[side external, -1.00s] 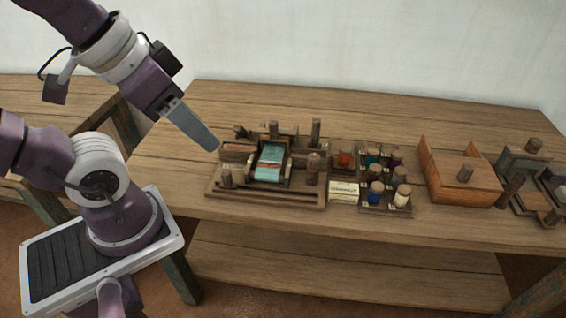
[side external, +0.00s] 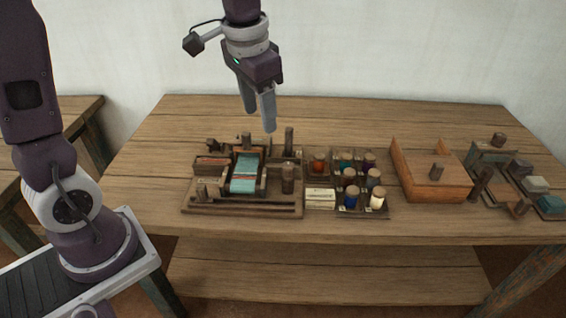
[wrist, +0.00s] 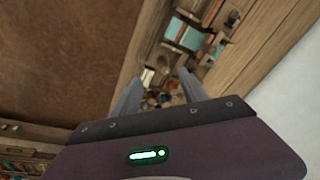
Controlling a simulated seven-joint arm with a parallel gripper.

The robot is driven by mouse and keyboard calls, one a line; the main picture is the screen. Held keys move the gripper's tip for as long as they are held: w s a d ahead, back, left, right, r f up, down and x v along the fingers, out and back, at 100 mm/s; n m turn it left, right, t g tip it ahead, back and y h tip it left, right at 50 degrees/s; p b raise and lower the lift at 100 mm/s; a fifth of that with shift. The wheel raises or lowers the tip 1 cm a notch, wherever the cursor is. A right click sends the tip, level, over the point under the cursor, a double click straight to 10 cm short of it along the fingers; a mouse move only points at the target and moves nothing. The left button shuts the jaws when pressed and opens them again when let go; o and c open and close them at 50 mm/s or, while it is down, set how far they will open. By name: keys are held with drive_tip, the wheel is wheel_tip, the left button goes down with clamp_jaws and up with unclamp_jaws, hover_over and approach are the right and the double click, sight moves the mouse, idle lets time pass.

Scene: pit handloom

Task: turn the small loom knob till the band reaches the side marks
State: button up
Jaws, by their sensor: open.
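The small loom (side external: 225,208) stands at the left of the bench on a wooden base. Its teal band (side external: 245,165), with a reddish stripe across it, runs between wooden side pieces; it also shows in the wrist view (wrist: 187,36). A short, thick wooden knob (side external: 287,179) stands at the loom's right, and a smaller one (side external: 201,192) at its front left. I cannot tell which is the task's knob. The side marks are too small to make out. My gripper (side external: 260,121) is open and empty, pointing down above the loom's back edge, touching nothing.
A tray (side external: 363,213) of several corked jars and a pale labelled block (side external: 320,199) sit right of the loom. The bench behind is clear.

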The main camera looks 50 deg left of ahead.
drive_tip(key=g+h, duration=0.1)
drive_tip(key=g, duration=0.1)
hover_over(289, 165)
wheel_tip(289, 165, down, 11)
drive_tip(key=shift+f, duration=0.1)
wheel_tip(289, 165, down, 7)
drive_tip(key=shift+f, duration=0.15)
clamp_jaws()
